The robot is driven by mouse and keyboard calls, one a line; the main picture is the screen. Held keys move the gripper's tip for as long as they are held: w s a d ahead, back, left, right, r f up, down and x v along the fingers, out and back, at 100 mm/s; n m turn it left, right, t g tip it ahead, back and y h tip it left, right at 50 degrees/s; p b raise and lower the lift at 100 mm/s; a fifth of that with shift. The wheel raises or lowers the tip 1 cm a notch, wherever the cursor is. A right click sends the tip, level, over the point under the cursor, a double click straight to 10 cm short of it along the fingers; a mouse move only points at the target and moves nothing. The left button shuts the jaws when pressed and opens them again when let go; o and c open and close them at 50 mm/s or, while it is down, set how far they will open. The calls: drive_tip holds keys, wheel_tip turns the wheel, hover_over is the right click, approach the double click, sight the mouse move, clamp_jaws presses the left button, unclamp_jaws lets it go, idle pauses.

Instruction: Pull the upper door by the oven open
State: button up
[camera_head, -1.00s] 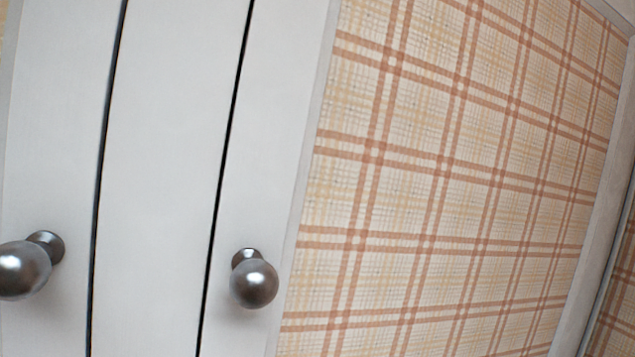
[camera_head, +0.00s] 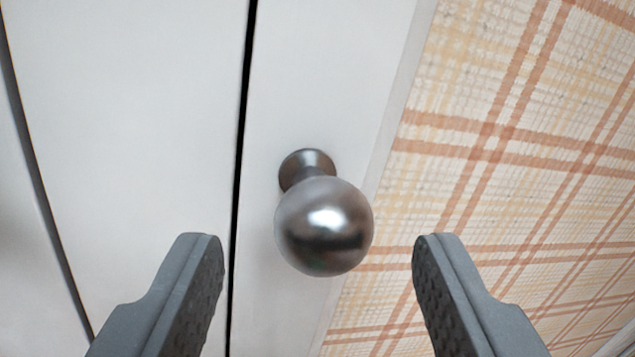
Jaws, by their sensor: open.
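A round, shiny grey metal knob (camera_head: 323,227) stands out on a short stem from a white door frame strip. The white door (camera_head: 330,75) has a plaid inset panel (camera_head: 530,170) in orange and cream to the right of the strip. My gripper (camera_head: 318,255) is open, with one dark grey finger low on each side of the knob. Both fingers are apart from the knob, and nothing is between them except the knob in the picture. Whether the fingertips reach the knob in depth I cannot tell. The oven is not in view.
A white vertical panel (camera_head: 130,130) lies left of the door, across a thin dark gap. Another dark seam runs farther left, with a white surface (camera_head: 20,230) at the edge. No loose obstacles show.

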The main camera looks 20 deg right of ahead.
drive_tip(key=shift+w+d+p, duration=0.25)
drive_tip(key=shift+w+p, duration=0.3)
drive_tip(key=shift+w, duration=0.65)
